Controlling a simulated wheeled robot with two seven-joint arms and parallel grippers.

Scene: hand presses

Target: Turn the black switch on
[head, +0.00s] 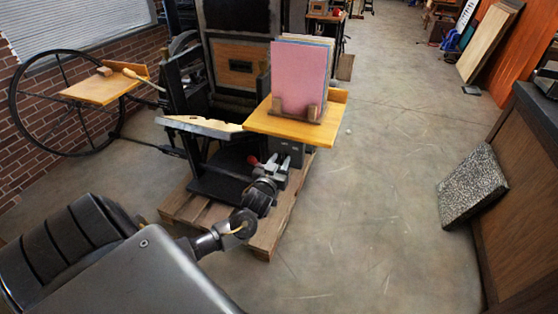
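A hand press (236,62) with a dark frame stands on a wooden pallet (270,230). My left arm comes in from the lower left, and its gripper (284,163) is at the press's lower right front, below the wooden shelf (290,128). The gripper is close to a grey box (288,152) under that shelf. I cannot tell if they touch, nor how far apart the fingers are. A red knob (253,160) shows just left of the gripper. I cannot make out the black switch; the gripper may hide it. My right gripper is not in view.
Pink and blue sheets (299,80) stand on the shelf. A large spoked wheel (17,110) and another wooden board (100,90) are at the left. A speckled slab (472,186) leans on a dark cabinet (530,190) at the right. The concrete floor between is clear.

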